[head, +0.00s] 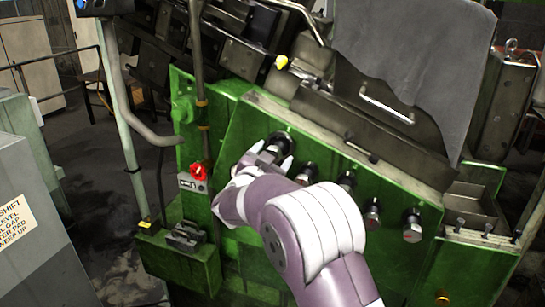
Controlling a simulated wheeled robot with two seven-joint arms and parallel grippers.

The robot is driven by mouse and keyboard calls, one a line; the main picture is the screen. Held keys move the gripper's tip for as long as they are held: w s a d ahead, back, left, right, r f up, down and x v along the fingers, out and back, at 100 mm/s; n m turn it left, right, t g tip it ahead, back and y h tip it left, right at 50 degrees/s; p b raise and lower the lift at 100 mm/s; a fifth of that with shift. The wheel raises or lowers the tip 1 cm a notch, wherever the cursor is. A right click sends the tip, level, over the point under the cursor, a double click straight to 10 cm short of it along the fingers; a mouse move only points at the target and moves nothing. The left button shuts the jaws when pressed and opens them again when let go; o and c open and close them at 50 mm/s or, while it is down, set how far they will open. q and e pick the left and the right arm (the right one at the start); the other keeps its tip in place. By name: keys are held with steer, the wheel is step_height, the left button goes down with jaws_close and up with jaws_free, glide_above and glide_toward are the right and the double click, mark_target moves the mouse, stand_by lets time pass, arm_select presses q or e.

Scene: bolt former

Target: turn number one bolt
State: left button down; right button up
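A row of dark and metal bolts runs slanting down to the right along the front of the green machine (240,135). The bolt at the upper left end (280,142) has a wide black collar. My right gripper (271,157) is at this bolt, with one pale finger on each side of its lower end. Whether the fingers touch the bolt is too small to tell. Other bolts in the row are at the right of my gripper, including one (346,182) past my wrist, one (373,213) and the lowest one (412,226). My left gripper is not in view.
A small box with a red knob (199,171) sits close left of my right gripper. A grey pipe (122,125) stands farther left. A dark cover with a handle (387,104) overhangs the bolt row. A grey cabinet (40,225) is at the left edge.

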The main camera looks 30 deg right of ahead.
steer(key=shift+r, duration=0.1)
steer(key=b+v, duration=0.3)
steer(key=v, duration=0.9)
steer(key=shift+s+a, duration=0.15)
steer(key=shift+a, duration=0.1)
